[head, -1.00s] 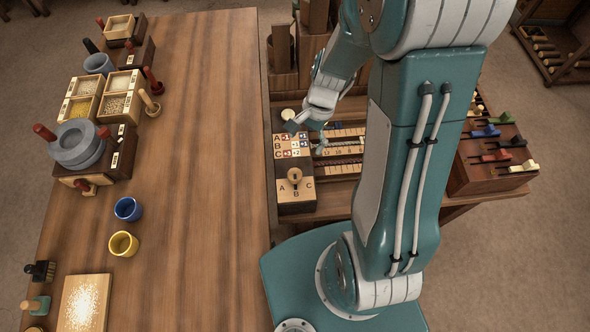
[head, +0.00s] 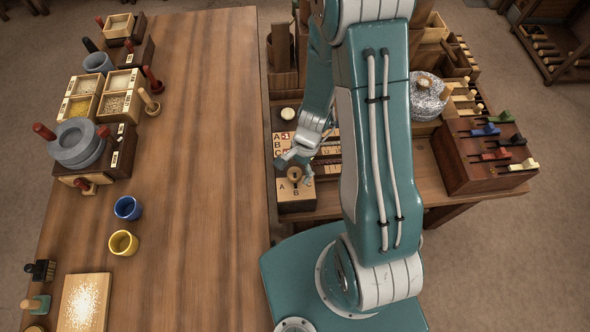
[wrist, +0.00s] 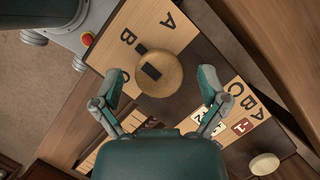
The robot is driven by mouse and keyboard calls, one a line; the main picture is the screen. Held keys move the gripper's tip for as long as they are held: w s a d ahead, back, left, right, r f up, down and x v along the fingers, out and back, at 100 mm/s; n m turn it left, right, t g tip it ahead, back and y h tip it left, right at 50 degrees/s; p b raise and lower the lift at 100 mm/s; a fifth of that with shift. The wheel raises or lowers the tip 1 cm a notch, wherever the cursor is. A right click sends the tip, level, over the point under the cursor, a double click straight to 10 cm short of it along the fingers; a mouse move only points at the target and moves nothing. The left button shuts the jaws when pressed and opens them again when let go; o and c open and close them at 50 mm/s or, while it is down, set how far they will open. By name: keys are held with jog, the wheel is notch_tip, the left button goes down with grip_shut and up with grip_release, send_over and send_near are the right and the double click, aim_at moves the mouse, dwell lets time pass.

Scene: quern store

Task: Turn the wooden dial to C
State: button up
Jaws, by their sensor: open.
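The wooden dial (head: 295,174) is a round pale knob on a small box with a light face. In the wrist view the dial (wrist: 168,84) has a dark rectangle on its top, and a small dark mark at its edge faces the letter B (wrist: 128,37). Letter A (wrist: 168,20) is to one side of B, and letter C (wrist: 123,76) is partly hidden by a finger. My gripper (wrist: 161,79) is open, with one finger on each side of the dial and gaps visible between. In the head view my gripper (head: 296,167) is over the dial box.
A board with A, B, C rows and number tiles (wrist: 222,115) adjoins the dial, with a round pale knob (wrist: 264,164) beyond. A box of coloured levers (head: 487,155) stands right. The large wooden table (head: 200,160) is left, with blue (head: 128,208) and yellow cups (head: 123,243).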

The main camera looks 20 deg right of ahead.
jog(key=c, duration=1.2)
jog(key=shift+o, duration=0.2)
jog(key=shift+w+n, duration=0.1)
jog(key=shift+n, duration=0.4)
jog(key=n+h, duration=0.1)
jog(key=n, duration=0.1)
jog(key=n+g, duration=0.1)
jog(key=n, duration=0.1)
jog(key=shift+a+n+h, duration=0.1)
jog(key=shift+n+h, duration=0.2)
jog(key=shift+h, duration=0.1)
jog(key=n+h, duration=0.1)
jog(key=n, duration=0.2)
jog(key=n+h, duration=0.1)
jog(key=n, duration=0.2)
jog(key=shift+w+g, duration=0.1)
jog(key=shift+g, duration=0.3)
jog(key=o, duration=1.2)
jog(key=shift+a, duration=0.1)
jog(key=shift+c, duration=0.2)
